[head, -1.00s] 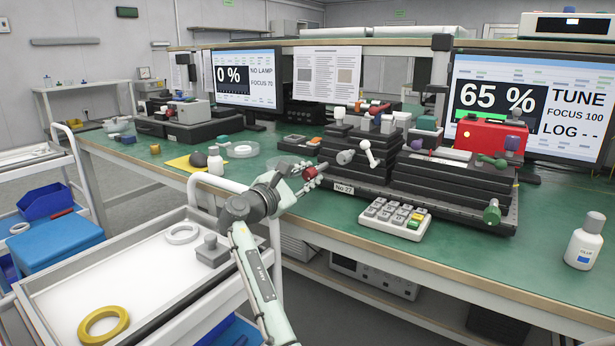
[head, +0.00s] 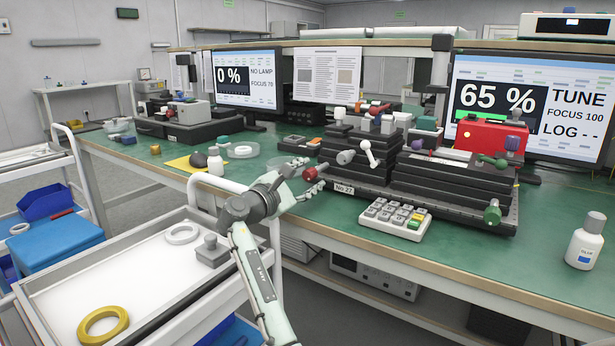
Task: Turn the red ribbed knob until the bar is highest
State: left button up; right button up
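The right monitor (head: 530,105) reads 65 %, TUNE, FOCUS 100 and LOG - -, with a short green bar below the number.
Grey, white and green knobs (head: 492,212) stick out of the same stage. A keypad (head: 394,218) lies in front of it, and a white bottle (head: 585,241) stands at the right. A left monitor (head: 233,78) reads 0 %. A trolley tray (head: 150,268) is beside my arm.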

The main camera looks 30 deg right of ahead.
jog(key=v, duration=1.2)
jog(key=shift+s+f, duration=0.1)
dwell(1.9)
